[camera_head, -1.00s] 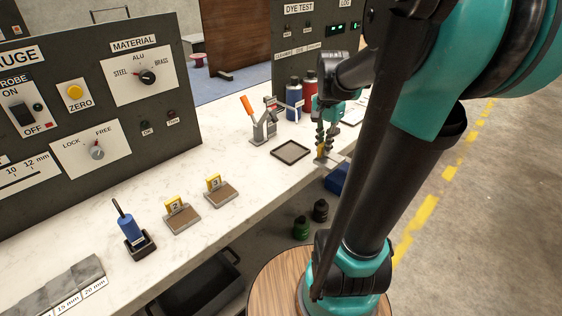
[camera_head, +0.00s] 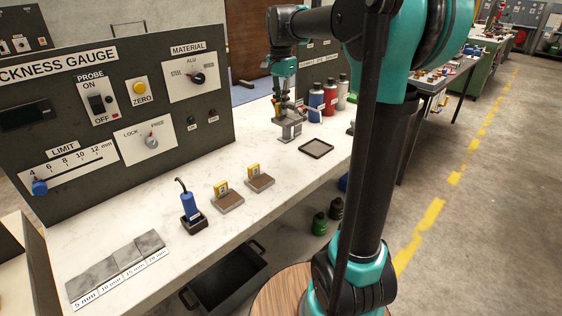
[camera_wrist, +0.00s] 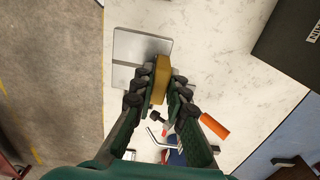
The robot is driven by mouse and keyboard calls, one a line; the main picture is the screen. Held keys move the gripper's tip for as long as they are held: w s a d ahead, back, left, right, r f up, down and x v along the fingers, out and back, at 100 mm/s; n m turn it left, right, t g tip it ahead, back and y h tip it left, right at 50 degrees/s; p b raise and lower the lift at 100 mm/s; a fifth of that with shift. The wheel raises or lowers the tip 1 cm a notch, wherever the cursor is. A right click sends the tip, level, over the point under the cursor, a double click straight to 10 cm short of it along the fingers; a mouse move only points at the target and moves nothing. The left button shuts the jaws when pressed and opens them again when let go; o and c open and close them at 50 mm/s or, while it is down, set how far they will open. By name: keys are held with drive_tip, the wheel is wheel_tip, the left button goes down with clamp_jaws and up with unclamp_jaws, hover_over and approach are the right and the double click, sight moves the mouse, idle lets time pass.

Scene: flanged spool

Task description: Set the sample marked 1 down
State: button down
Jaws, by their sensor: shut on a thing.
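My gripper (camera_head: 284,106) is shut on the yellow upright block (camera_wrist: 162,82) of a sample, which has a flat grey plate (camera_wrist: 127,47) beside it in the wrist view. The number on the block cannot be read. Whether the plate touches the stand cannot be told.
Samples marked 2 (camera_head: 228,202) and 3 (camera_head: 260,182) sit on the white bench (camera_head: 160,248). A blue probe (camera_head: 190,208) stands in a black holder. Blue (camera_head: 315,100) and red (camera_head: 330,98) bottles are close right of my gripper. The thickness gauge panel (camera_head: 120,110) stands behind.

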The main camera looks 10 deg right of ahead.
sight(281, 121)
wheel_tip(281, 121, down, 18)
drive_tip(key=shift+r, duration=0.1)
idle(0.4)
drive_tip(key=shift+f, duration=0.2)
drive_tip(key=c, duration=1.5)
unclamp_jaws()
drive_tip(key=shift+c, duration=0.2)
drive_tip(key=shift+r, duration=0.1)
wheel_tip(281, 121, up, 12)
drive_tip(key=shift+r, duration=0.1)
